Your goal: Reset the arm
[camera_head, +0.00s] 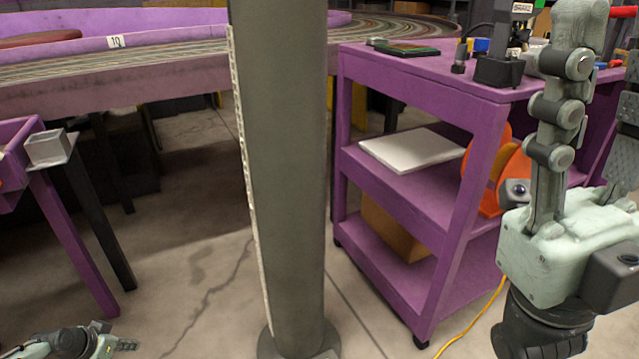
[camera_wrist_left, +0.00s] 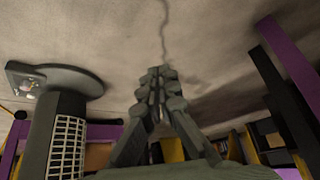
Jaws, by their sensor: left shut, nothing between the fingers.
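My left gripper (camera_head: 128,345) is low at the bottom left edge of the head view, partly cut off, over the floor. In the left wrist view (camera_wrist_left: 160,76) its two dark fingers meet at the tips with nothing held. My right gripper (camera_head: 606,70) is large at the right of the head view, fingers pointing up. Its fingers stand apart with no object seen between them; the right finger is partly cut off by the frame edge. It is in front of the purple cart (camera_head: 455,205) and hides part of it.
A grey pillar (camera_head: 280,180) stands between the grippers; its base shows in the left wrist view (camera_wrist_left: 65,82). The slot track (camera_head: 180,65) runs behind. A purple table (camera_head: 70,230) with a grey block (camera_head: 48,147) is at left. A yellow cable (camera_head: 470,325) lies on the floor.

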